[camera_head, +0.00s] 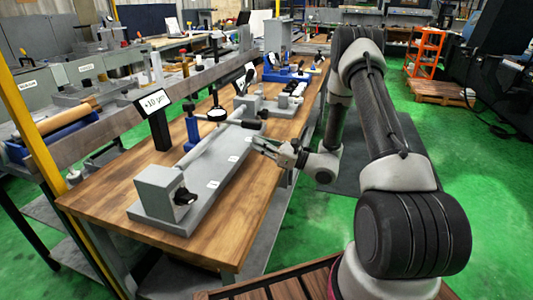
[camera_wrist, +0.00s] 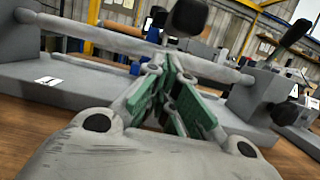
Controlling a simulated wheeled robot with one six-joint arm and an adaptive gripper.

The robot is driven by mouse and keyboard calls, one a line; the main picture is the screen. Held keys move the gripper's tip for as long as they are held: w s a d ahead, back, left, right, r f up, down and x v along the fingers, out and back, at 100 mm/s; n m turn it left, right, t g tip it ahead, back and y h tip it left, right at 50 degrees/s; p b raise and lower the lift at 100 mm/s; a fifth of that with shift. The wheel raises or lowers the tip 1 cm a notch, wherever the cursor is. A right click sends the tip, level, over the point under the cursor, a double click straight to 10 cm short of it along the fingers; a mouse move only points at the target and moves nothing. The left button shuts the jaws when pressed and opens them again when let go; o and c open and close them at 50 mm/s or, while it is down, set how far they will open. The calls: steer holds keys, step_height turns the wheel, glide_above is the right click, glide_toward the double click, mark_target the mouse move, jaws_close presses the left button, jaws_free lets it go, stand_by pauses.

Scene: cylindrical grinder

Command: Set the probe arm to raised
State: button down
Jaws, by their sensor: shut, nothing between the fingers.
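A grey fixture (camera_head: 212,180) on the wooden bench holds a thin light shaft (camera_head: 205,147) between two end blocks; the shaft (camera_wrist: 110,38) also crosses the wrist view. A blue stand (camera_head: 193,128) behind the shaft and a round black gauge (camera_head: 217,114) above it appear to belong to the probe; I cannot clearly make out its arm or position. My gripper (camera_head: 256,142) is at the front side of the fixture. In the wrist view my gripper (camera_wrist: 168,60) is shut and empty, pointing at the shaft, with a dark rounded part (camera_wrist: 187,17) just beyond and above the tips.
A display (camera_head: 154,103) reading about +10 µm stands on the bench behind the fixture. The near end block (camera_head: 158,190) carries a black knob (camera_head: 185,196). More blue and grey fixtures (camera_head: 288,75) stand farther along. Green floor (camera_head: 480,210) is open at right.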

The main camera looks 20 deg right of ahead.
steer(key=shift+a+r, duration=0.1)
steer(key=shift+r, duration=0.65)
step_height(320, 180, up, 12)
steer(key=g+h, duration=0.3)
steer(key=h, duration=0.1)
glide_above(257, 122)
steer(key=shift+f, duration=0.2)
steer(key=shift+w+a+r, duration=0.1)
steer(key=shift+a+r, duration=0.05)
steer(key=shift+r, duration=0.3)
steer(key=shift+w+a+r, duration=0.1)
steer(key=shift+r, duration=0.4)
step_height(257, 122, down, 5)
steer(key=s+d, duration=0.1)
steer(key=d, duration=0.1)
steer(key=v, duration=1)
steer(key=shift+s+a+r, duration=0.2)
steer(key=shift+s+r, duration=0.05)
steer(key=shift+r, duration=0.1)
